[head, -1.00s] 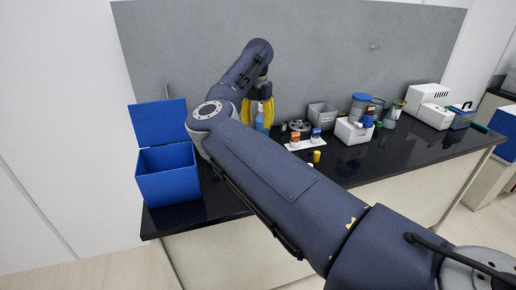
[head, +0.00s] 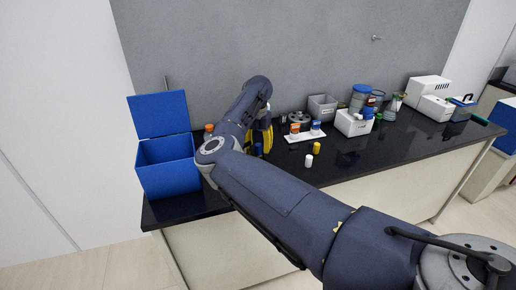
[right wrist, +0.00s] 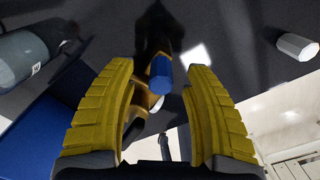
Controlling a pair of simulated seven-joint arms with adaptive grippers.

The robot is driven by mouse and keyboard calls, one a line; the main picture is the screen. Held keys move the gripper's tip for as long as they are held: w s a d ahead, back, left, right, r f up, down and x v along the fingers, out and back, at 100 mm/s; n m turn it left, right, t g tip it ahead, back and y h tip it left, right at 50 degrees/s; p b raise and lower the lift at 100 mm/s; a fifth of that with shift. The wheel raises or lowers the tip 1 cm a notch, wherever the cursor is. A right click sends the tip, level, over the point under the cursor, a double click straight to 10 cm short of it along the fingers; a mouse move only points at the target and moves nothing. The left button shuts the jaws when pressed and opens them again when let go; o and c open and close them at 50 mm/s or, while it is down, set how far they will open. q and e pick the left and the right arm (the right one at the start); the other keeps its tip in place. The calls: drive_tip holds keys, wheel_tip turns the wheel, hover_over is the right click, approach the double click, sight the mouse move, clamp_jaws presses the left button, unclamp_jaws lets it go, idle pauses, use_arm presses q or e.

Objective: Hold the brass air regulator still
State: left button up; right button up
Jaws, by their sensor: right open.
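The brass air regulator (right wrist: 143,101) shows in the right wrist view as a brass-coloured body with a blue knob (right wrist: 160,75). It sits between the two yellow fingers of my right gripper (right wrist: 163,95), partly hidden by the left one. The fingers are spread wide with dark gaps beside the knob; I see no grip. In the head view my right gripper (head: 264,138) is low over the black bench, mostly behind my own arm. A small blue part (head: 258,149) shows just below its fingers. My left gripper is not in view.
A blue open-lidded box (head: 168,172) stands at the bench's left end. A white bottle (head: 309,161) and a yellow one (head: 316,148) stand right of the gripper. Behind them are a white rack (head: 307,135) and a grey bin (head: 322,107). The bench front right is clear.

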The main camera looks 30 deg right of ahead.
drive_tip(key=shift+f, duration=0.4)
clamp_jaws()
idle(0.4)
